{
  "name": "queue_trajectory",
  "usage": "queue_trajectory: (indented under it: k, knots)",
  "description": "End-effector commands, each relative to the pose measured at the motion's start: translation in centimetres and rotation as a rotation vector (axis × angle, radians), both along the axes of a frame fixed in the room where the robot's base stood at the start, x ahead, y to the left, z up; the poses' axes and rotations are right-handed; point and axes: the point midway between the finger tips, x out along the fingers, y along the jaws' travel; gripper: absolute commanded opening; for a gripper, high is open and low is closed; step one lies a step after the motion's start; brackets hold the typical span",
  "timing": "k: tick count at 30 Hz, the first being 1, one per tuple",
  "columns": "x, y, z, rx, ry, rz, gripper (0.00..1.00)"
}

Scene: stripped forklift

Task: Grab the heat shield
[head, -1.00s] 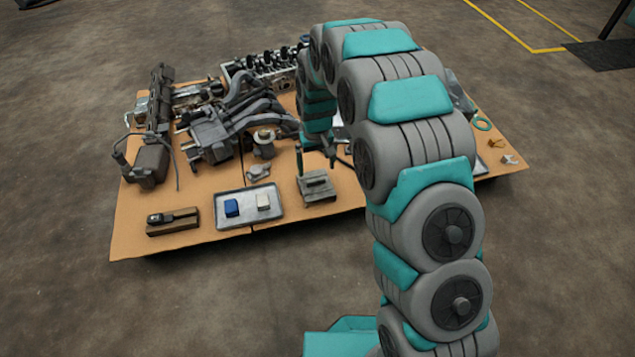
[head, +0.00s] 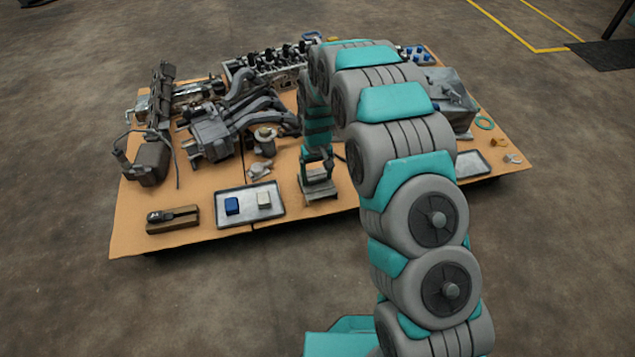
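I cannot tell for sure which part is the heat shield. A grey, angular metal piece (head: 452,92) at the right back of the table, partly hidden by my arm, may be it. My gripper (head: 317,166) points down at the middle of the table, over a small grey stand (head: 320,190). Its fingers are small and dark against the stand, so I cannot see whether they are open or shut, or whether they touch it. The gripper is well to the left of the grey metal piece.
A manifold with curved pipes (head: 232,125) and a dark upright assembly (head: 153,150) fill the left. A tray (head: 240,212) holds a blue and a white block. A wooden block (head: 173,220) lies front left.

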Motion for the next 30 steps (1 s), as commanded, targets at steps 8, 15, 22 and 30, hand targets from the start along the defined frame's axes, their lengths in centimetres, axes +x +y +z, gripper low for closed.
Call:
queue_trajectory:
  k: [8, 15, 22, 30]
  knots:
    - [0.00, 0.00, 0.01, 0.000, 0.000, 0.000, 0.51]
    - [0.00, 0.00, 0.01, 0.000, 0.000, 0.000, 0.23]
    - [0.01, 0.00, 0.02, 0.000, 0.000, 0.000, 0.04]
    - [0.02, 0.00, 0.28, 0.000, 0.000, 0.000, 0.04]
